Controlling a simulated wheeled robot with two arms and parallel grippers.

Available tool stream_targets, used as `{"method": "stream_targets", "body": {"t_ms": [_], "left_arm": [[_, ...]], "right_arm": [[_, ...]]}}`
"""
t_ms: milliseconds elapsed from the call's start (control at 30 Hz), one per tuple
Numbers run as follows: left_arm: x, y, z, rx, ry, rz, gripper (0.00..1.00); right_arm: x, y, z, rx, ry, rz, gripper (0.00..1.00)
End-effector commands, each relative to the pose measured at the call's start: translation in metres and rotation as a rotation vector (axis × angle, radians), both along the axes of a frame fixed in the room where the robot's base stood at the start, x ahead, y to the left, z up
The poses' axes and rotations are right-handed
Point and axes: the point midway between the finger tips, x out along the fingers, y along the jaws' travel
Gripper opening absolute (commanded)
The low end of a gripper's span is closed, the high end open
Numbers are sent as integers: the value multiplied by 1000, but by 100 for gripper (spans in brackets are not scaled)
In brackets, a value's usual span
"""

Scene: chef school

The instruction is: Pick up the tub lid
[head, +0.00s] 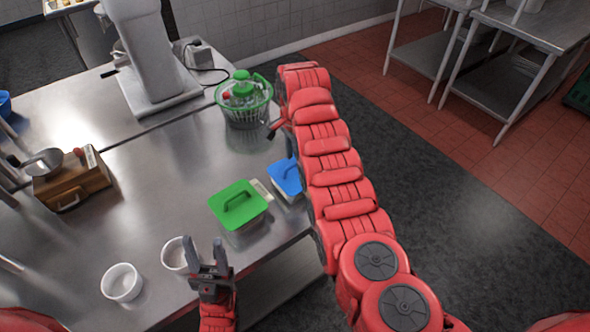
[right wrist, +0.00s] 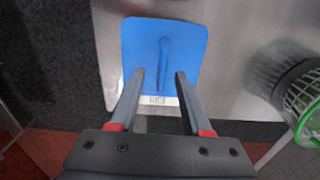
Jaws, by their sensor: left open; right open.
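A blue tub lid (head: 284,177) with a raised handle sits near the right edge of the metal table, partly hidden by my right arm. In the right wrist view the blue lid (right wrist: 140,45) lies ahead of my open right gripper (right wrist: 160,74). Its bar handle runs lengthwise and lines up with the gap between the fingers; I cannot tell how far apart they are in depth. A green tub lid (head: 225,207) with a handle sits on a tub to its left. My left gripper (head: 207,252) is open and empty, over the table's front edge by a white bowl.
White bowls (head: 121,284) stand at the front. A wooden box (head: 72,184) is at left. The middle of the table (head: 165,165) is clear.

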Motion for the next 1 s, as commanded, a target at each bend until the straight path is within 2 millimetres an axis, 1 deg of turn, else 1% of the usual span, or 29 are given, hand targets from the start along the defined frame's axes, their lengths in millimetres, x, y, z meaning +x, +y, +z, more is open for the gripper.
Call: {"method": "stream_targets", "body": {"t_ms": [33, 100, 267, 300, 400, 500, 700, 767, 900, 967, 1000], "left_arm": [[0, 0, 9, 0, 0, 0, 50], [0, 0, 11, 0, 0, 0, 50], [0, 0, 19, 0, 0, 0, 50], [0, 0, 12, 0, 0, 0, 50], [0, 0, 9, 0, 0, 0, 50], [0, 0, 9, 0, 0, 0, 50], [0, 0, 9, 0, 0, 0, 50], [0, 0, 9, 0, 0, 0, 50], [0, 0, 9, 0, 0, 0, 50], [0, 0, 9, 0, 0, 0, 50], [0, 0, 9, 0, 0, 0, 50]], "right_arm": [[-1, -1, -1, -2, 10, -1, 49], [3, -1, -5, 1, 6, -1, 49], [4, -2, -16, -2, 8, 1, 49], [4, -2, -28, -2, 8, 0, 49], [5, -1, -37, -2, 4, 0, 49], [5, -1, -41, -2, 5, 0, 49], [5, -1, -40, -1, 3, 0, 49], [5, -1, -40, -1, 3, 0, 40], [5, -1, -40, -1, 3, 0, 14], [5, -1, -40, -1, 3, 0, 4], [5, -1, -40, -1, 3, 0, 0]]}}
